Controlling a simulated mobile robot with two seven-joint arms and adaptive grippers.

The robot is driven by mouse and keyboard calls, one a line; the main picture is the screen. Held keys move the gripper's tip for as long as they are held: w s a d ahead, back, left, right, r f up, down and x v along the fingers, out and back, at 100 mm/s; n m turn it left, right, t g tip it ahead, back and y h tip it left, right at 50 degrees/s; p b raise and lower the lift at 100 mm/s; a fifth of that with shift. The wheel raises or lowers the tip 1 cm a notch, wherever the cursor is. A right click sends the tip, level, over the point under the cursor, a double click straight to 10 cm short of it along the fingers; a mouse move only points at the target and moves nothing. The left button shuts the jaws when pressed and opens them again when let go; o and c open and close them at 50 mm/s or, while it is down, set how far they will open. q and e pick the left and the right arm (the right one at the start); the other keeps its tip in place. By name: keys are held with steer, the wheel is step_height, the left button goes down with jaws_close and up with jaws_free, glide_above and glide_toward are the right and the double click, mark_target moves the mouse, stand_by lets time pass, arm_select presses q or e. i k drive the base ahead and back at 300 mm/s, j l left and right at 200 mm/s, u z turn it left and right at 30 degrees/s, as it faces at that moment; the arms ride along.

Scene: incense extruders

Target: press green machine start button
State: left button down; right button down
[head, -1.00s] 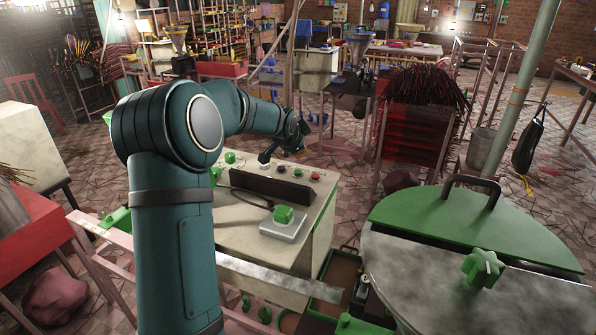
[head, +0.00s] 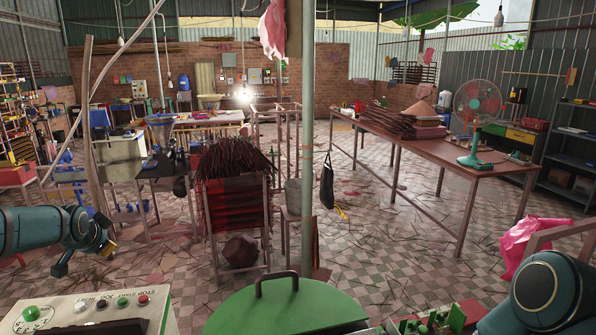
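A cream control panel (head: 60,312) shows at the bottom left, cut off by the frame edge. It carries a green button (head: 30,313), a red button (head: 144,300), and small black and white controls between them. Printed labels, including START and STOP, appear upside down above them. My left gripper (head: 85,261) is above and beyond the panel, apart from the buttons. Its two fingers are spread, with nothing between them. My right arm shows at the bottom right, but its gripper is out of view.
A green round lid (head: 285,306) with a dark handle is at bottom centre. A pale green post (head: 308,130) rises behind it. A rack of red incense sticks (head: 238,205) stands beyond. A long table (head: 455,165) with a fan (head: 478,105) is at right.

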mark_target(123, 300)
steer(key=k+l, duration=0.3)
steer(key=k, duration=0.15)
steer(key=k+l, duration=0.3)
steer(key=k, duration=0.15)
